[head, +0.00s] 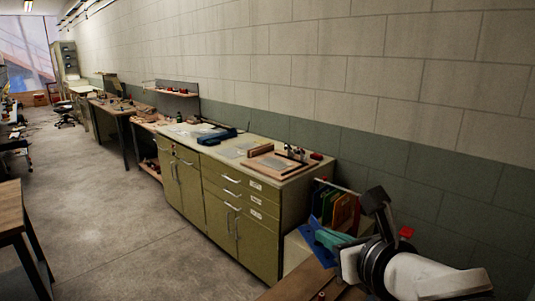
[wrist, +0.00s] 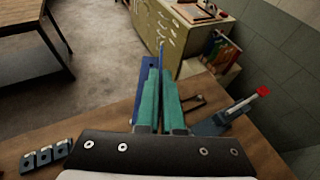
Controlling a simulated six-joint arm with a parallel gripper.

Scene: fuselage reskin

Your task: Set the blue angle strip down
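My gripper (wrist: 161,100) has two teal fingers close together in the wrist view, closed on the blue angle strip (wrist: 148,66). One thin flange of the strip stands up between the fingers, and its darker flange shows beside and under the left finger. The strip points away from my gripper, with its far end seen against the grey floor. Its near part is hidden by the fingers and the dark gripper body. I cannot tell whether it touches the wooden bench top (wrist: 100,138). In the head view my gripper (head: 318,238) is at the lower right, in front of the rack.
A rack of coloured sheets (head: 338,207) stands beyond the bench. A red-tipped clamp (wrist: 236,109) is right of my gripper; a grey block with several holes (wrist: 45,155) lies left. Green cabinets (head: 238,205) line the wall. Bench top is bare between block and fingers.

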